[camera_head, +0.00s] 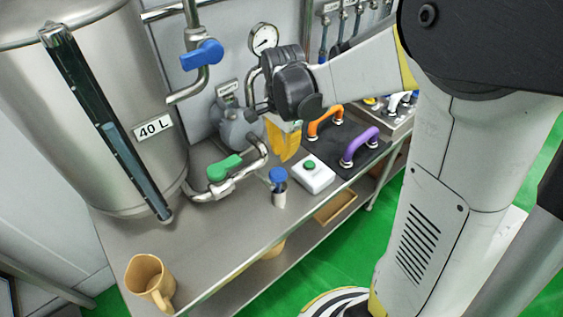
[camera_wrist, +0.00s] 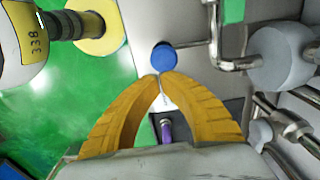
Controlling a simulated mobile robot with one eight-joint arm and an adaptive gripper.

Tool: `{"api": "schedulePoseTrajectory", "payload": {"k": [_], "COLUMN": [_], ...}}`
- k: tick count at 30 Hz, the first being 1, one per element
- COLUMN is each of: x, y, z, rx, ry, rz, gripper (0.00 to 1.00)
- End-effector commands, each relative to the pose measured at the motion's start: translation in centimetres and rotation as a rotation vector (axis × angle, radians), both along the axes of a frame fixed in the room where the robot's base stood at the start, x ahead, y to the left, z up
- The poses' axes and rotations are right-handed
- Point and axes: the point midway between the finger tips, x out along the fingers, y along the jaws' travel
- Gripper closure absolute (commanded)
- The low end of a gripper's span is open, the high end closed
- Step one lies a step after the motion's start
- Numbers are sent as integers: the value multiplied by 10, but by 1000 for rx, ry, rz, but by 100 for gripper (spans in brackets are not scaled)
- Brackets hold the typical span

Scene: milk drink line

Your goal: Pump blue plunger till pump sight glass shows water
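The blue plunger (camera_head: 278,176) stands upright near the bench's front edge on a short white and dark cylinder (camera_head: 279,198). In the wrist view the blue plunger top (camera_wrist: 164,57) shows just beyond my fingertips. My gripper (camera_head: 284,156) points down behind and slightly above the plunger in the head view. Its yellow fingers (camera_wrist: 160,77) have their tips together with nothing seen between them. I cannot tell whether the tips touch the plunger. The grey pump body (camera_head: 236,132) sits behind, left of my gripper. I cannot make out water in a pump sight glass.
The steel tank (camera_head: 105,60) carries a long level tube (camera_head: 118,145) and a 40 L label. A green-handled valve (camera_head: 225,167) lies left of the plunger, and a white green-button box (camera_head: 312,173) to its right. Orange (camera_head: 325,121) and purple (camera_head: 360,147) handles stand beyond. A tan mug (camera_head: 149,280) stands front left.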

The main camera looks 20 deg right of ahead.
Motion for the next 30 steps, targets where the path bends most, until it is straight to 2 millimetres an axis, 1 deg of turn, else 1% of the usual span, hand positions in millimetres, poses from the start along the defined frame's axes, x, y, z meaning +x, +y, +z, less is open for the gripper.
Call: {"api": "schedulePoseTrajectory", "payload": {"k": [1, 3, 7, 11, 27, 29, 30], "x": [-1, 0, 0, 0, 0, 0, -1], "y": [0, 0, 0, 0, 0, 1, 2], "z": [11, 20, 30, 34, 33, 36, 42], "rx": [0, 0, 0, 0, 0, 0, 0], "ry": [0, 0, 0, 0, 0, 0, 0], "rz": [0, 0, 0, 0, 0, 0, 1], "gripper": [100, 100, 100, 100, 100, 100, 100]}}
